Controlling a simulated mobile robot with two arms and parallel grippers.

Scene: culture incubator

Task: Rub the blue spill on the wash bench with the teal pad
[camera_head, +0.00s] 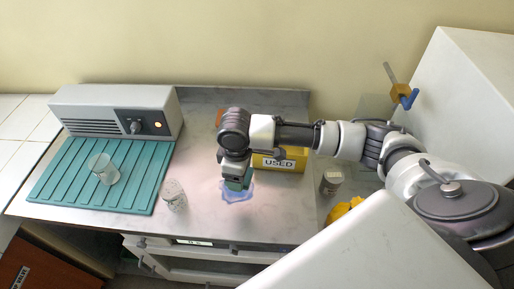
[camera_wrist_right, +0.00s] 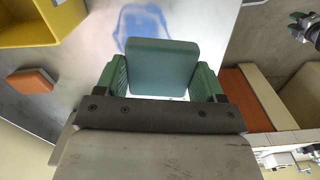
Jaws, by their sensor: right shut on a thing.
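The blue spill (camera_head: 238,191) is a pale blue patch on the grey wash bench (camera_head: 250,222), right of its middle. It also shows in the right wrist view (camera_wrist_right: 142,20), partly hidden behind the pad. My right gripper (camera_head: 236,180) is over the spill, pointing down. It is shut on the teal pad (camera_wrist_right: 162,66), a rounded block held between its green fingers. In the head view the pad (camera_head: 241,182) is at the spill; I cannot tell whether it touches the bench.
A yellow box marked USED (camera_head: 283,162) stands just behind my right gripper. A speckled beaker (camera_head: 174,195) stands left of the spill. A clear beaker (camera_head: 104,169) stands on a teal ribbed mat (camera_head: 75,184), before a grey device (camera_head: 117,110). An orange block (camera_wrist_right: 31,81) lies behind.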

